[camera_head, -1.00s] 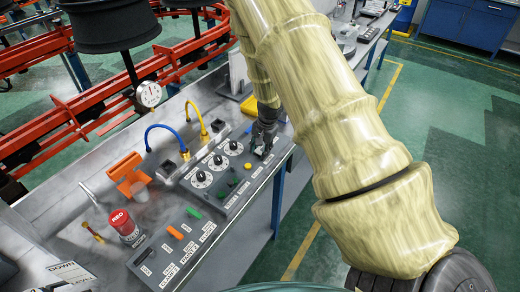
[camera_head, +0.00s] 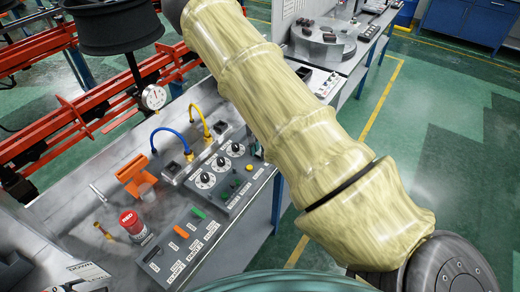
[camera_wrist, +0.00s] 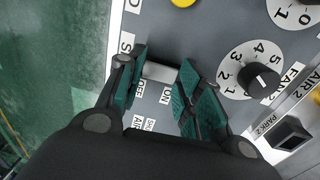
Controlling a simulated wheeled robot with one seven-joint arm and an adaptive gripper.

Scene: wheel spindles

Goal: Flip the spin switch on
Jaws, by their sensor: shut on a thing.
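In the wrist view, my gripper (camera_wrist: 163,80) has its two dark teal fingers on either side of a short grey switch lever (camera_wrist: 160,71). The fingers are shut on this lever, above the grey control panel (camera_wrist: 205,35). An OFF label lies by the left finger and an ON label by the right finger. The label naming the switch is partly covered by the left finger, so I cannot read it fully. In the head view, the panel (camera_head: 232,205) is partly behind my arm, and my gripper is not visible there.
A numbered fan dial (camera_wrist: 248,72) sits right of the fingers, with a yellow button (camera_wrist: 183,2) at the top. In the head view, a red button (camera_head: 130,222), an orange holder (camera_head: 135,173) and blue and yellow hoses stand on the bench. Green floor is clear at right.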

